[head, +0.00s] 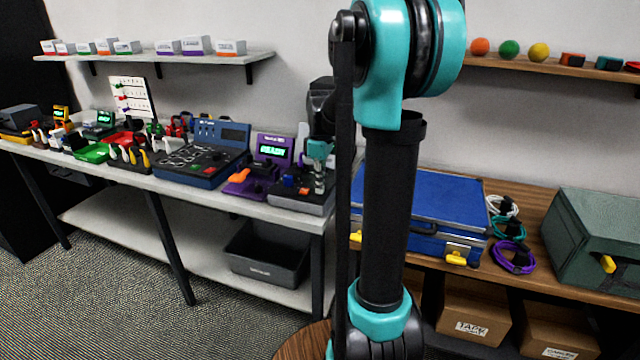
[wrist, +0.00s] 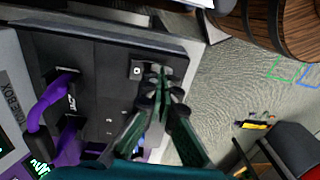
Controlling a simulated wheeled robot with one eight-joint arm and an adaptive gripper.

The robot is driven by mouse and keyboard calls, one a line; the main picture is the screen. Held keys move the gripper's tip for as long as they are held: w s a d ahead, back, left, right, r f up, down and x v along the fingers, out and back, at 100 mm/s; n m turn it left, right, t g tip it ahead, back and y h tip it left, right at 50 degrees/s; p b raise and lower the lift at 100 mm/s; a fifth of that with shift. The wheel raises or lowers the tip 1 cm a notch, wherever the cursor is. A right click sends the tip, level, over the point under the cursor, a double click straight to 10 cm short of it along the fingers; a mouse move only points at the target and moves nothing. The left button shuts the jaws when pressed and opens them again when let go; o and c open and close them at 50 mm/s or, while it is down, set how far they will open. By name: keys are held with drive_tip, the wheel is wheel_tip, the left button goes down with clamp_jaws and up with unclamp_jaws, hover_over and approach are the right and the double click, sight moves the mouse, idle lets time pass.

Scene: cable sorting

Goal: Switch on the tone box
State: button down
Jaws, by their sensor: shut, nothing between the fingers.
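The tone box (head: 285,203) is a dark grey box at the right end of the light bench in the head view. In the wrist view its dark panel (wrist: 95,55) fills the left, with "TONE BOX" lettering on a grey plate (wrist: 8,75) beside it. A small square switch with a white mark (wrist: 137,70) sits near the panel's edge. My gripper (head: 319,185) is shut and empty over the box's right side. In the wrist view its fingertips (wrist: 160,76) are together just right of the switch; I cannot tell whether they touch. The switch's on or off position is unclear.
A purple device with a lit green screen (head: 273,150) stands left of the tone box. Purple parts (wrist: 45,102) show on the panel's left in the wrist view. A blue case (head: 430,200) lies on the wooden bench to the right. Carpet (head: 110,285) is clear before the benches.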

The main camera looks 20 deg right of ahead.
drive_tip(key=shift+w, duration=0.1)
drive_tip(key=shift+w+d+r, duration=0.25)
drive_tip(key=shift+w+d, duration=0.15)
drive_tip(key=shift+w, duration=0.1)
drive_tip(key=shift+r, duration=0.55)
wheel_tip(320, 180, up, 13)
drive_tip(key=s+a, duration=0.1)
drive_tip(key=shift+s, duration=0.2)
drive_tip(key=shift+f, duration=0.15)
